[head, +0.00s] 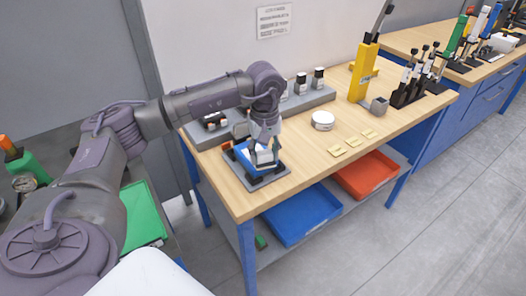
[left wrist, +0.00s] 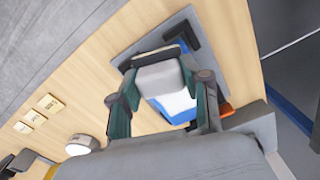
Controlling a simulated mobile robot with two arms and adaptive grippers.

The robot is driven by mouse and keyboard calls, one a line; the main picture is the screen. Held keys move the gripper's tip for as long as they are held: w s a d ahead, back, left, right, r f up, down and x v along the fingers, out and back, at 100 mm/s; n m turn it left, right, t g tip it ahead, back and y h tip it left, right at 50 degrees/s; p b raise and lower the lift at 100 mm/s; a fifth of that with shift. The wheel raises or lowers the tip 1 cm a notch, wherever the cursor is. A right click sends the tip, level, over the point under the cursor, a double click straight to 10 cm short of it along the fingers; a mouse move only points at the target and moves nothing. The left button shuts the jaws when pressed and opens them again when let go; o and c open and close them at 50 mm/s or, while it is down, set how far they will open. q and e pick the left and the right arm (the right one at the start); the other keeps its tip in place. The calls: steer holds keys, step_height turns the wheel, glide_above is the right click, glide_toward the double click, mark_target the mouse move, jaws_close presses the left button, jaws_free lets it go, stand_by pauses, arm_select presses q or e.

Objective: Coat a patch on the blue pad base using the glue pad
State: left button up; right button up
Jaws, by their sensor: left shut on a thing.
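My left gripper (head: 264,154) is above the workbench's left end, shut on a pale grey block, likely the glue pad (left wrist: 160,76). The blue pad base (head: 242,158) lies on a dark grey plate (head: 270,178) right under the gripper. In the left wrist view, the fingers (left wrist: 163,92) grip the block from both sides, and the blue base (left wrist: 156,104) shows below it with a white area on top. The block overlaps the base in view; I cannot tell whether they touch. My right gripper is not in view.
A round white tin (head: 322,120) and yellow pieces (head: 353,141) lie to the right on the wooden bench (head: 310,150). A grey rack with dark bottles (head: 301,84) stands behind. A yellow upright tool (head: 362,75) is farther right. Blue (head: 302,215) and red (head: 364,174) trays sit below.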

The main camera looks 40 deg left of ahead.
arm_select(q)
steer(key=shift+r+p, duration=1.85)
steer(key=shift+r, duration=1.2)
steer(key=shift+r+p, duration=0.95)
steer(key=shift+r, duration=0.55)
